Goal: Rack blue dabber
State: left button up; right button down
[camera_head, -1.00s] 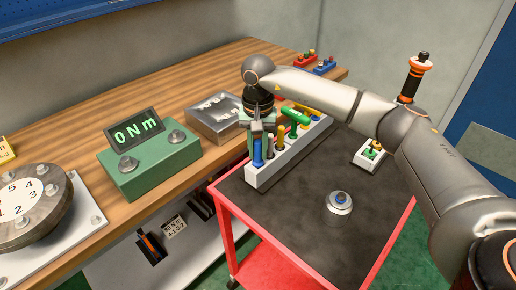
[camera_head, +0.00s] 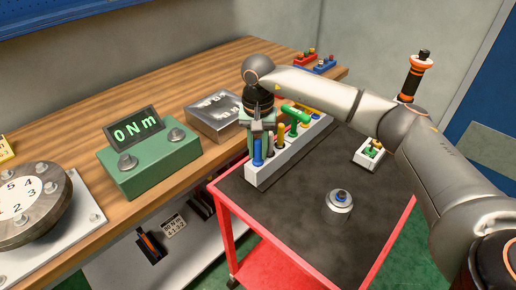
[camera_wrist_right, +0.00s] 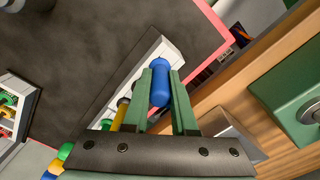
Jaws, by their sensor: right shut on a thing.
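The blue dabber (camera_head: 257,153) is upright at the near end of the white rack (camera_head: 288,164) on the cart. My right gripper (camera_head: 258,133) is shut on it from above. In the right wrist view the blue dabber (camera_wrist_right: 161,82) sits between the green fingers (camera_wrist_right: 163,92), over the rack's end (camera_wrist_right: 172,53). I cannot tell how deep its lower end sits in the rack. My left gripper is not in view.
Green-handled and yellow tools (camera_head: 297,117) stand farther along the rack. A silver can (camera_head: 339,201) and a small white holder (camera_head: 369,153) stand on the dark cart top (camera_head: 290,212). A green torque meter (camera_head: 150,160) sits on the wooden bench.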

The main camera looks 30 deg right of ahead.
jog(key=shift+f, duration=0.15)
jog(key=c, duration=1)
grip_release()
jog(key=o, duration=0.4)
jog(key=shift+c, duration=0.2)
jog(key=shift+r, duration=0.35)
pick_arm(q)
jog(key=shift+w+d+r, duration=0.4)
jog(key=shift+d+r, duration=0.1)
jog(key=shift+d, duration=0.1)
pick_arm(e)
notch_tip(320, 180, up, 12)
jog(key=shift+f, duration=0.1)
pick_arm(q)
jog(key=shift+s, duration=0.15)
